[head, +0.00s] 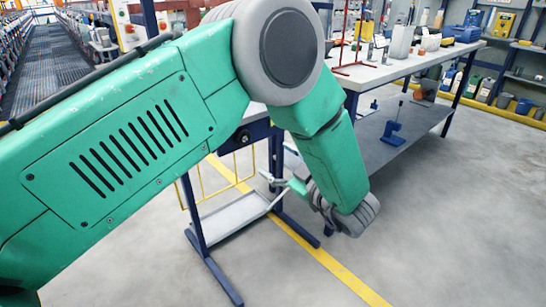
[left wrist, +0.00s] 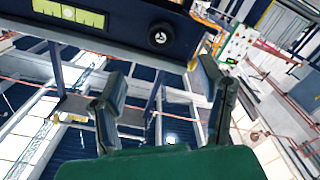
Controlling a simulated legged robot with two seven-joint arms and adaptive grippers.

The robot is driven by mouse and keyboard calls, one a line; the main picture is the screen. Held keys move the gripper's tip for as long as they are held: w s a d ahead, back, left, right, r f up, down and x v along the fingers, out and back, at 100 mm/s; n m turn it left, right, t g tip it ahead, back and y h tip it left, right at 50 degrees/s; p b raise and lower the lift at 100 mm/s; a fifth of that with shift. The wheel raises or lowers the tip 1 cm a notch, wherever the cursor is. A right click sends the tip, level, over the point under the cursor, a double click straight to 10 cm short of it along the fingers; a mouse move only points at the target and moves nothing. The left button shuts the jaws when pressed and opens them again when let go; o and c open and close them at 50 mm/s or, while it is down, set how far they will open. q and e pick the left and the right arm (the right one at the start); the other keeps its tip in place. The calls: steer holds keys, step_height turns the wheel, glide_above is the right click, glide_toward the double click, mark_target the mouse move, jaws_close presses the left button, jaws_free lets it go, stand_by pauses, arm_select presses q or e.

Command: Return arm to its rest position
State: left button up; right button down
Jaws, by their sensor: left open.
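My left arm is green and comes in from the left in the head view, bent at a large grey joint and reaching down. My left gripper (head: 275,184) is at its lower end, small and partly hidden behind the forearm, in front of the dark blue frame. In the left wrist view my left gripper (left wrist: 160,95) shows two dark fingers spread apart with nothing between them. A dark blue beam with a black round knob (left wrist: 161,36) and a yellow-green level label (left wrist: 68,13) lies beyond the fingers. My right gripper is not in view.
A blue-legged frame with a low grey shelf (head: 228,213) stands close behind the gripper. A workbench (head: 385,73) with bottles and stands is at back right. A yellow line (head: 330,263) crosses the floor. Concrete floor at right (head: 460,220) is clear.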

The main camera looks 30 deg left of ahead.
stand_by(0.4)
arm_select(q)
steer(key=s+a+f+m+t+h+p, duration=0.15)
steer(key=s+f+m+h, duration=0.25)
steer(key=f+m+h, duration=0.4)
steer(key=s+a+f+m+t+h+p, duration=0.15)
steer(key=s+f+m+h, duration=0.35)
steer(key=f, duration=0.5)
steer(key=s+f+m+g+h+p, duration=0.1)
steer(key=s+f+m+g, duration=0.1)
steer(key=s, duration=1.1)
steer(key=s+f+m+g+h, duration=0.2)
steer(key=s+m+g, duration=0.3)
steer(key=s, duration=0.8)
steer(key=shift+d+f+g+h+p, duration=0.2)
steer(key=shift+f+g+h+p, duration=0.15)
steer(key=shift+g, duration=0.75)
steer(key=shift+w, duration=0.2)
